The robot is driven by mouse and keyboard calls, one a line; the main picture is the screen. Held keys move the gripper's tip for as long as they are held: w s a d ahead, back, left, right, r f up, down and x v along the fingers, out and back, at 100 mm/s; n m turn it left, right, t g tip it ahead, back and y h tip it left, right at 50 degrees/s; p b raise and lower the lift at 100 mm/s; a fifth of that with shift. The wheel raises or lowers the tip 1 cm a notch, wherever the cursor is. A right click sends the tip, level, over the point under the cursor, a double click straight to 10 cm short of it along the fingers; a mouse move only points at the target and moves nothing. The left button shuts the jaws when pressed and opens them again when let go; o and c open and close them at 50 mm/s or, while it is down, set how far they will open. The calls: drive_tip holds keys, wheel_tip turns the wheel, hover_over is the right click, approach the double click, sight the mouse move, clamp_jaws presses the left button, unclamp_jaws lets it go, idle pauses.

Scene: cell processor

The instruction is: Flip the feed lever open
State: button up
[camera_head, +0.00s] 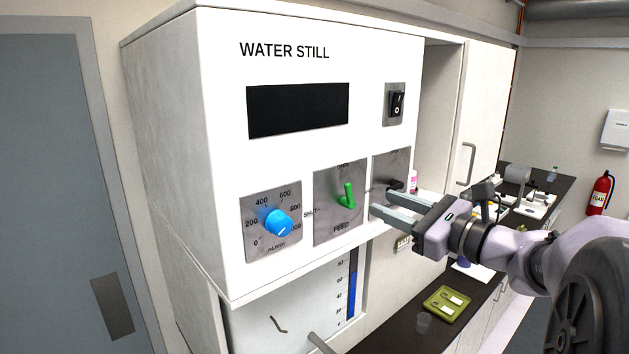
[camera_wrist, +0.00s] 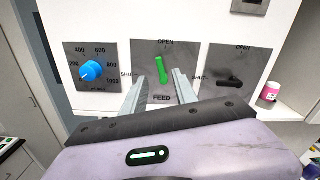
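The green feed lever (camera_head: 347,196) is on a grey plate (camera_head: 325,228) marked FEED on the front of the white water still. In the wrist view the lever (camera_wrist: 160,69) stands upright, its tip pointing up toward OPEN, with SHUT printed at the left. My gripper (camera_head: 380,204) is open and empty. In the head view its fingertips are to the right of the lever, apart from it. In the wrist view the spread fingers (camera_wrist: 160,78) frame the lower part of the lever from both sides, with no contact visible. The printing is partly hidden in both views.
A blue dial (camera_head: 278,222) is left of the feed plate. A black lever (camera_wrist: 230,82) on the right plate points left toward SHUT. A power switch (camera_head: 396,104) is above. A pink-labelled bottle (camera_wrist: 270,92) stands right of the still. A dark bench (camera_head: 395,335) runs below.

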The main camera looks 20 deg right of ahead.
sight(350, 190)
drive_tip(key=p+x, duration=0.1)
drive_tip(key=x, duration=0.7)
drive_tip(key=shift+w+a+p, duration=0.15)
drive_tip(key=shift+w+p, duration=0.15)
drive_tip(key=shift+p, duration=0.1)
